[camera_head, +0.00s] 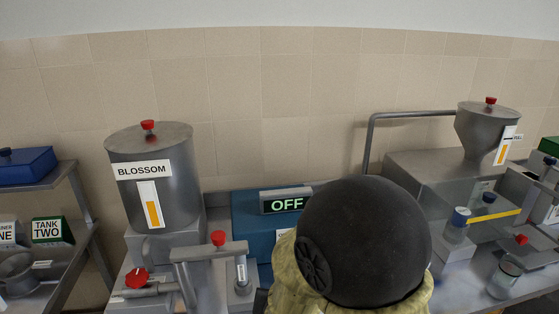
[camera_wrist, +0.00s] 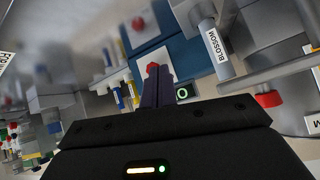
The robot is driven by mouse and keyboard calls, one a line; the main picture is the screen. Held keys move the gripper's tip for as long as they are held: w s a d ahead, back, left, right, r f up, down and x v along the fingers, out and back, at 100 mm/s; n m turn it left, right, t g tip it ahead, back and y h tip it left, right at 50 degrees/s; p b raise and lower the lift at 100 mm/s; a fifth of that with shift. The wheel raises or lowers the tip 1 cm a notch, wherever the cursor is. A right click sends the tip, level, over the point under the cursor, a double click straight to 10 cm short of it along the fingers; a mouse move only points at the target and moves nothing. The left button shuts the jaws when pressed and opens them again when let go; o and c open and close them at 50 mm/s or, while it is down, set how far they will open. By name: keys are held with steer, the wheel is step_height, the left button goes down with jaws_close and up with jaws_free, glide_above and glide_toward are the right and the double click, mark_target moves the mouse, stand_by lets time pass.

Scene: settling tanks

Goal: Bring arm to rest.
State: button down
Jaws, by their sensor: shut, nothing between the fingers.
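My gripper (camera_wrist: 158,82) shows in the wrist view, its dark fingers shut together and empty. The fingertips point at a red button (camera_wrist: 152,68) on a white plate on a blue panel; I cannot tell whether they touch it. A lit green "O" (camera_wrist: 183,93) shows just right of the fingers. In the head view, my dark round arm joint with its tan cover stands in front of the blue panel (camera_head: 248,225), below and right of its display reading OFF (camera_head: 286,202). My gripper is hidden in that view.
A steel BLOSSOM tank (camera_head: 180,190) with a red-knobbed lid stands left of my arm. A steel hopper (camera_head: 487,130) and a pipe frame (camera_head: 371,135) stand to the right. A shelf with a blue box (camera_head: 25,168) is at far left. Tiled wall lies behind.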

steer(key=s+d+r+n+g+p, duration=0.1)
steer(key=s+d+r+g, duration=0.2)
steer(key=s+d+g, duration=0.4)
steer(key=s+d, duration=0.3)
steer(key=d, duration=0.5)
steer(key=shift+s+d+n+h, duration=0.2)
steer(key=shift+s+n+h, duration=0.1)
